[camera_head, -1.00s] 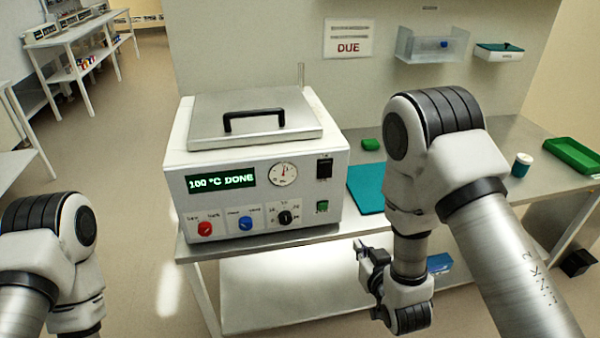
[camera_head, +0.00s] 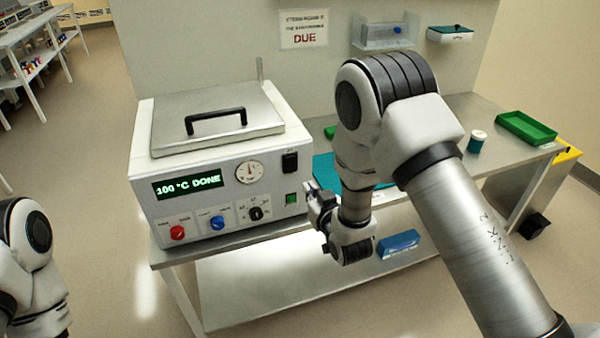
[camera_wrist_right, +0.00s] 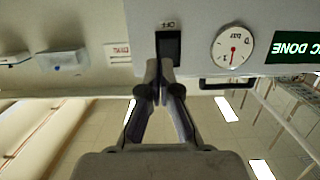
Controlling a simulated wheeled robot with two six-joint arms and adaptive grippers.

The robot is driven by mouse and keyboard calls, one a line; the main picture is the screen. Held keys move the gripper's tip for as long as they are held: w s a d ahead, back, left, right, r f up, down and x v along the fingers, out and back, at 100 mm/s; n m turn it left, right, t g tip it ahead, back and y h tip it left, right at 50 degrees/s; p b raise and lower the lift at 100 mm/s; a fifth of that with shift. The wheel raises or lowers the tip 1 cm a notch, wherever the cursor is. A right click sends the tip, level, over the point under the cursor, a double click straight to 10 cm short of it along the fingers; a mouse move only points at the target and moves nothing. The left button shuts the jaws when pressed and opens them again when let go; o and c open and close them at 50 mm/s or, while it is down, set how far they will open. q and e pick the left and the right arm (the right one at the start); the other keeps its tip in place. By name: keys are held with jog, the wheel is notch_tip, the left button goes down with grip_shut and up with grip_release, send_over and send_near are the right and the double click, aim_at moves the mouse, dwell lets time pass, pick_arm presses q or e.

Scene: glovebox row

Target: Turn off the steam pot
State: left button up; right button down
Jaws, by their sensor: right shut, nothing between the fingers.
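The steam pot (camera_head: 225,172) is a white box with a closed grey lid and black handle on the bench at left. Its green display (camera_head: 188,187) reads "100 °C DONE". A black rocker switch (camera_head: 290,162) is at the upper right of its front. In the right wrist view the switch (camera_wrist_right: 168,46) shows upside down, marked OFF. My right gripper (camera_head: 309,190) is shut and empty, just in front of the pot's right side. Its fingertips (camera_wrist_right: 162,68) overlap the switch's edge in the wrist view; I cannot tell whether they touch. My left gripper is out of view.
A green tray (camera_head: 526,128) and small jar (camera_head: 477,141) stand at the bench's right.

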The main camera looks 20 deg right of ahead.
aim_at(296, 171)
jog(key=w, duration=0.2)
jog(key=w+p, duration=0.1)
jog(key=w, duration=0.1)
jog(key=w+f, duration=0.1)
jog(key=w, duration=0.1)
jog(key=shift+w+a+p, duration=0.2)
jog(key=shift+w+p, duration=0.1)
jog(key=shift+p, duration=0.1)
jog(key=shift+w+f, duration=0.3)
jog(key=shift+w, duration=0.25)
